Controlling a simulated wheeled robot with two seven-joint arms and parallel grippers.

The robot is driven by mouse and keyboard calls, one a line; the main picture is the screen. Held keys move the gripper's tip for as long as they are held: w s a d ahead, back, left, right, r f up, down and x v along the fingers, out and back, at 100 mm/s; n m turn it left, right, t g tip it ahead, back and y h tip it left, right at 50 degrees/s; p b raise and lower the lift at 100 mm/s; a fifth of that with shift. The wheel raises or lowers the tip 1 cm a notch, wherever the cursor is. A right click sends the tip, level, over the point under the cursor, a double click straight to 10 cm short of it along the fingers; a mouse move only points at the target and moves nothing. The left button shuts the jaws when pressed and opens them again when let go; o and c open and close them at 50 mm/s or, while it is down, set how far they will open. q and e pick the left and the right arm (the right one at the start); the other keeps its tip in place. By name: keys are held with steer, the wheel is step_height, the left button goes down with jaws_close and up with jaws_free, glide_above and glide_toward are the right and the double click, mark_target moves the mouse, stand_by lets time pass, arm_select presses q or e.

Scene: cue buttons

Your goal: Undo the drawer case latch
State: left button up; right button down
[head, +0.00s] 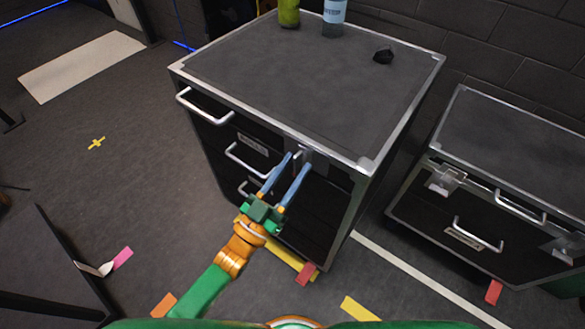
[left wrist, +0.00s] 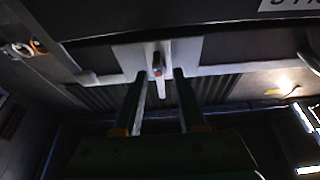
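The drawer case (head: 330,75) is a black cabinet with silver edges, and several drawers with silver handles show on its front. Its latch, a light metal plate with a small lever, is at the front's upper edge; in the left wrist view the latch lever (left wrist: 159,82) hangs down from the plate (left wrist: 188,50). My left gripper (head: 298,160) reaches the latch with its two blue-grey fingers apart. In the left wrist view its fingers (left wrist: 158,78) stand on either side of the lever, with gaps visible; contact cannot be told. My right gripper is not in view.
A green bottle (head: 289,13) and a blue-labelled bottle (head: 333,18) stand on the case's back edge, with a small black lump (head: 383,56) nearby. A second, lower case (head: 510,140) with latches stands to the right. Floor at left is mostly free.

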arm_select(q)
steer(key=b+v, duration=0.1)
steer(key=v, duration=0.6)
